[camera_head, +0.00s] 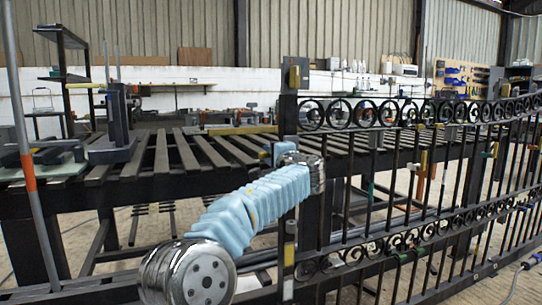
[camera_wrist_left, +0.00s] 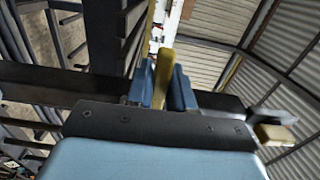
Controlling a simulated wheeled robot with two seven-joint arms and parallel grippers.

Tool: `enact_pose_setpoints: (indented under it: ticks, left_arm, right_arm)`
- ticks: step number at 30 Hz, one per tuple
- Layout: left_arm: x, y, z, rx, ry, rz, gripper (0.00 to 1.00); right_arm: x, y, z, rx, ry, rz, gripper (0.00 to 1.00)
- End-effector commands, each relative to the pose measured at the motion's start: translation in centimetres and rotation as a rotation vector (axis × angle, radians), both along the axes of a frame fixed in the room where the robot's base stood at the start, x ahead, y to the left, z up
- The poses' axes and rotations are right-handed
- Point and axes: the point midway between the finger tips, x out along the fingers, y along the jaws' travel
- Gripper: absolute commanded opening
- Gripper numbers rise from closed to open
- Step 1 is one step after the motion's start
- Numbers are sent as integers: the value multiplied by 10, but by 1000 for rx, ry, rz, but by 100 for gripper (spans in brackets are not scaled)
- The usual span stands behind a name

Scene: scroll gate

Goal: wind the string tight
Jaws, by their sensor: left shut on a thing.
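My left arm reaches up to the dark post at the gate's left end. My left gripper (camera_head: 281,151) is beside this post (camera_head: 289,112), partly hidden by my wrist. In the left wrist view, the two blue fingers of the left gripper (camera_wrist_left: 164,92) are shut on a yellow bar-like piece (camera_wrist_left: 163,70), which stands up between them. A dark bar passes behind the fingers there. I cannot make out a string in either view. My right gripper is not in view.
The black scroll gate (camera_head: 375,114) runs from the post to the right, with several coloured clamps on it. A slatted dark workbench (camera_head: 160,155) is behind and to the left. A grey rod with orange bands (camera_head: 28,165) stands at far left.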

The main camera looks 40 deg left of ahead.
Motion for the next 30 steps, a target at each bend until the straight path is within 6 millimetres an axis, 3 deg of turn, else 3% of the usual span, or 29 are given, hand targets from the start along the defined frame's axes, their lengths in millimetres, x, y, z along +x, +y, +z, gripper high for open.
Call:
enact_pose_setpoints:
  ticks: [8,21,30]
  left_arm:
    - [0,0,-6,-17,-30,0,0]
    - [4,-3,-30,-149,-285,-3,0]
    - [9,-5,-40,-238,-455,-1,0]
  right_arm:
    - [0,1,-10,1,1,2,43]
    - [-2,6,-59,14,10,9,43]
    - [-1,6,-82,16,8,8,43]
